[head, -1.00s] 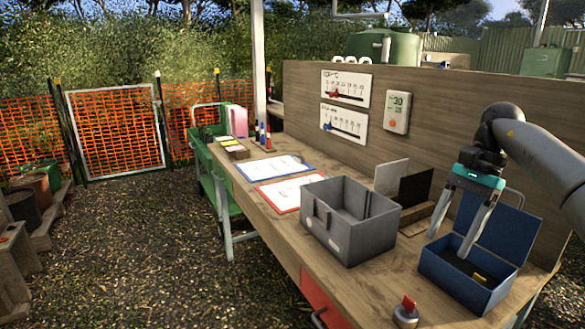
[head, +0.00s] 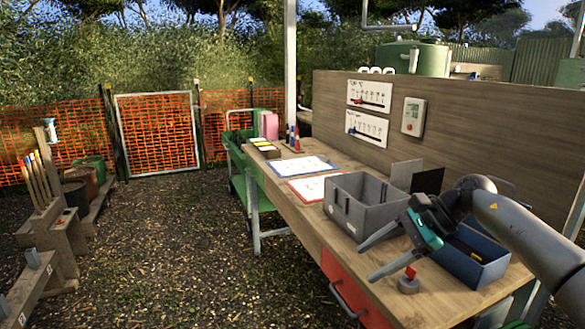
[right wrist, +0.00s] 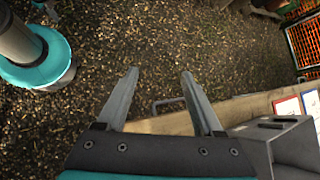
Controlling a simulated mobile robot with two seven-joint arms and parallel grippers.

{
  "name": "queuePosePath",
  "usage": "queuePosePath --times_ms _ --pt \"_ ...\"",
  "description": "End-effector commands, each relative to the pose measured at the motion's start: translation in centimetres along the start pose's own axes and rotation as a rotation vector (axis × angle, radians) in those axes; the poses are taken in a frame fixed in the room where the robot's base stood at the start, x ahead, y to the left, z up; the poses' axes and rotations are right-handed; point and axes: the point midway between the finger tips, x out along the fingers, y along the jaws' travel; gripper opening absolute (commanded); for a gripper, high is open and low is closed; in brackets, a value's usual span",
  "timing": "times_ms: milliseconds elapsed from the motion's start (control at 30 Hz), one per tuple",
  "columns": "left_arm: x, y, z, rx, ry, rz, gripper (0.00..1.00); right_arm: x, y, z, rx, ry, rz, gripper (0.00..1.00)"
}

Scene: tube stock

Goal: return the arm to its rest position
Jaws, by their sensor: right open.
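My right gripper (head: 372,260) is open and empty in the head view. Its arm comes in from the right, and its fingers point left over the front part of the wooden bench (head: 293,205). In the right wrist view the two fingers (right wrist: 160,78) are apart with only gravelly ground and the bench edge beyond them. The grey bin (head: 345,208) stands on the bench just behind the fingers. The blue box (head: 470,262) with its lid raised is partly hidden behind my right arm. My left gripper is not in view.
A red-topped knob (head: 409,280) stands on the bench just below the right gripper. A wooden panel (head: 450,130) rises along the bench's back. Two framed sheets, one blue (head: 300,167) and one red (head: 318,187), lie farther along. Open ground (head: 180,250) lies left of the bench.

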Motion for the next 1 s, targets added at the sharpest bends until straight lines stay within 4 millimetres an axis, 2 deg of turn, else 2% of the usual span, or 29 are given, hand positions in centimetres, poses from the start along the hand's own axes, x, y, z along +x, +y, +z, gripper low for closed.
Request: queuePosePath --times_ms 33,100,200,300,400,500,633,767,867,1000 --pt "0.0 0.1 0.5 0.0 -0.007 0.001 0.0 2.4 -0.2 1.6 0.037 -0.076 -0.041 0.69" --pt "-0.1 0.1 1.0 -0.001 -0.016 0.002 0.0 4.6 -0.9 4.0 0.109 -0.189 -0.116 0.69" --pt "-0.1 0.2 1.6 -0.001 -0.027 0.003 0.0 6.8 -1.8 7.3 0.241 -0.36 -0.214 0.69" --pt "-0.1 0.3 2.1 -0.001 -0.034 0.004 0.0 8.0 -2.5 10.1 0.404 -0.535 -0.299 0.69" --pt "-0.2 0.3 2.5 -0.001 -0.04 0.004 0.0 8.2 -3.1 12.0 0.597 -0.711 -0.374 0.69" --pt "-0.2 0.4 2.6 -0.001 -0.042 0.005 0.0 7.7 -3.5 12.9 0.812 -0.884 -0.437 0.69" --pt "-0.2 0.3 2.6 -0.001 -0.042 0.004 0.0 6.6 -3.6 12.4 1.124 -1.099 -0.505 0.69" --pt "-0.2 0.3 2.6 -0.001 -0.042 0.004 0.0 5.6 -2.8 10.1 1.462 -1.297 -0.563 0.69" --pt "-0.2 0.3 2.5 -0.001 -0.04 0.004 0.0 5.2 -1.3 7.4 1.737 -1.435 -0.606 0.69" --pt "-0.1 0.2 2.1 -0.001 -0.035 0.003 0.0 5.4 2.1 3.0 2.134 -1.6 -0.67 0.69"
